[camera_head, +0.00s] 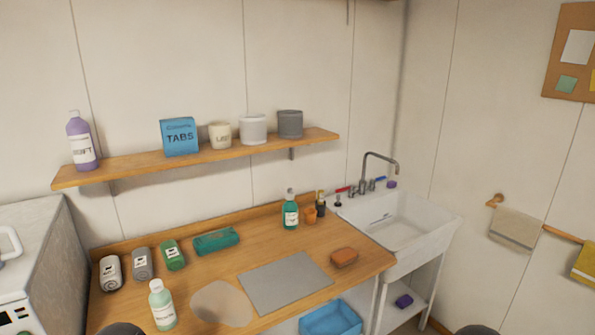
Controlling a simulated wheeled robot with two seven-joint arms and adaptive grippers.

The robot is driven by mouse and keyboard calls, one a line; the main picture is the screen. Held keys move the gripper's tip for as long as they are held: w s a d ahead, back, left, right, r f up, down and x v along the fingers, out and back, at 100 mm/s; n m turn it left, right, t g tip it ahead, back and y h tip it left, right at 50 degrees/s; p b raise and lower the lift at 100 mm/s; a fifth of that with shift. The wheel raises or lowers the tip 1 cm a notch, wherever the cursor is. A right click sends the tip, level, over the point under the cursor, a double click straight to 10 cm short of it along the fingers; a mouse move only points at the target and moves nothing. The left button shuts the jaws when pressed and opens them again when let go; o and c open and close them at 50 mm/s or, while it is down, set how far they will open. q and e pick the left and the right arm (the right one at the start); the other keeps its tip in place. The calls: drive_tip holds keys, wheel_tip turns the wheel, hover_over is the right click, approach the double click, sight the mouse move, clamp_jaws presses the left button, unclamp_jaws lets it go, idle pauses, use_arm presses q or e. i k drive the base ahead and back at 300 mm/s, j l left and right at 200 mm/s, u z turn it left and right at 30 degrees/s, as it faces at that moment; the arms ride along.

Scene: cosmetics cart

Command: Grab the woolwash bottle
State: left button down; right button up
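I cannot read the word woolwash on any bottle. A pale green bottle with a white cap (162,305) stands upright near the counter's front left edge; its label is too small to read. A teal bottle (290,211) stands upright at the back of the counter. A purple bottle (82,142) stands at the left end of the wall shelf, with a label that seems to end in "FT". Neither gripper shows; only dark rounded shapes, perhaps my arms, enter at the bottom edge.
The wooden counter (225,265) holds several rolled cloths, a green pack (216,241), a grey mat (285,282), a pale round disc (221,303) and an orange-brown block (344,257). A white sink (440,223) stands right. The shelf (130,170) overhangs the back.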

sight(161, 302)
drive_tip(key=i+l, duration=0.1)
drive_tip(key=i, duration=0.2)
drive_tip(key=i+l, duration=0.1)
drive_tip(key=i, duration=0.25)
drive_tip(key=i+u, duration=0.1)
drive_tip(key=u, duration=0.85)
drive_tip(key=i+l+u, duration=0.1)
drive_tip(key=u, duration=0.35)
